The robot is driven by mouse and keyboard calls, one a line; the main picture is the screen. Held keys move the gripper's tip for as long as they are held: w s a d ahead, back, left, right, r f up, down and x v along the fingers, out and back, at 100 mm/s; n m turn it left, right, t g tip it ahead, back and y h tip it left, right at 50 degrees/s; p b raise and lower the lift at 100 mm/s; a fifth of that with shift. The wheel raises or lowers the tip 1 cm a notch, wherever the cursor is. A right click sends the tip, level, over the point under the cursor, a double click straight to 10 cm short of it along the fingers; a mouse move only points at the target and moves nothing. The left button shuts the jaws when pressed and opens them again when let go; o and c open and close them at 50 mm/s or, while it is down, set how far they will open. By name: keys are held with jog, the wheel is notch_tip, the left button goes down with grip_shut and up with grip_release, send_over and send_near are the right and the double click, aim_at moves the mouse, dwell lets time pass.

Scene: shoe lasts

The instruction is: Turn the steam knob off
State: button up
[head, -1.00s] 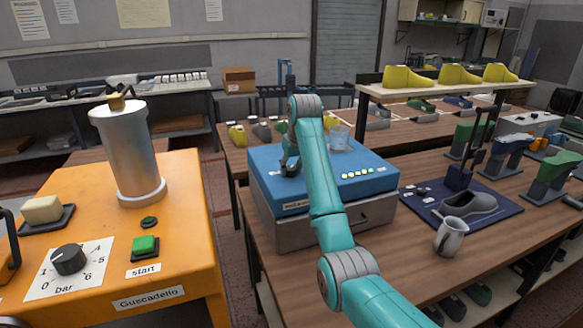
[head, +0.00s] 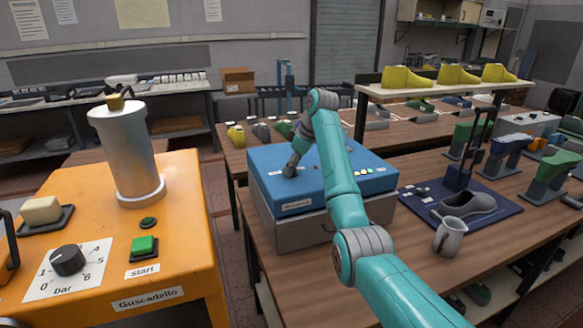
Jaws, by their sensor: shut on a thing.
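A blue-topped machine (head: 268,188) with a grey lower body stands on the wooden bench in the middle of the head view. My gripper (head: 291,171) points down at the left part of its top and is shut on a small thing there. That thing, which I take to be the steam knob, is hidden by the fingers, so its setting cannot be read. My teal arm slants in from the lower right and covers part of the machine's top.
An orange machine (head: 100,215) at left carries a black bar dial (head: 68,260), a green start button (head: 144,245) and a metal cylinder (head: 130,155). A jug (head: 449,237) and a shoe on a blue mat (head: 500,208) stand right of my arm.

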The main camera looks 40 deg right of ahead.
jog(key=n+g+y, duration=0.1)
jog(key=n, duration=0.3)
jog(key=shift+d, duration=0.1)
jog(key=shift+w+n+g+y, duration=0.15)
jog(key=shift+n+g, duration=0.25)
jog(key=shift+n, duration=0.65)
jog(key=shift+n+g+y, duration=0.25)
jog(key=shift+n+g, duration=0.15)
jog(key=shift+n, duration=0.65)
jog(key=o, duration=1.1)
jog(key=shift+o, duration=0.2)
jog(key=shift+d+r, duration=0.1)
jog(key=v, duration=0.7)
jog(key=shift+r, duration=0.1)
